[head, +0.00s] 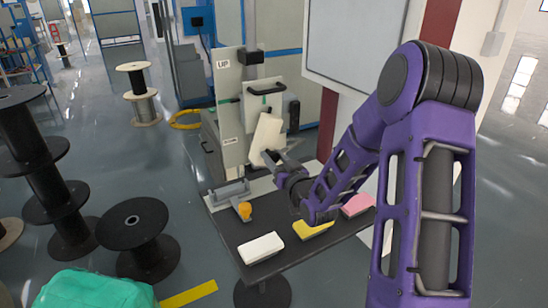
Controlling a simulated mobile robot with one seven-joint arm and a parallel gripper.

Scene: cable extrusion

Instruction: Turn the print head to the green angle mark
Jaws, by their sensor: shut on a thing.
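The print head (266,134) appears as a pale, tilted block on the front of the upright machine at the table's back. Its top leans right and its lower end points down-left. My gripper (270,156) reaches in from the right, at the block's lower end. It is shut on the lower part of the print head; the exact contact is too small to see. A pale upright panel (229,110) with small labels stands just left of the block.
The dark table (240,232) holds a white block (261,248), a yellow angled piece (313,230), a pink block (357,205), an orange round piece (245,210) and a grey fixture (230,192). Black spools (133,225) stand on the floor at left.

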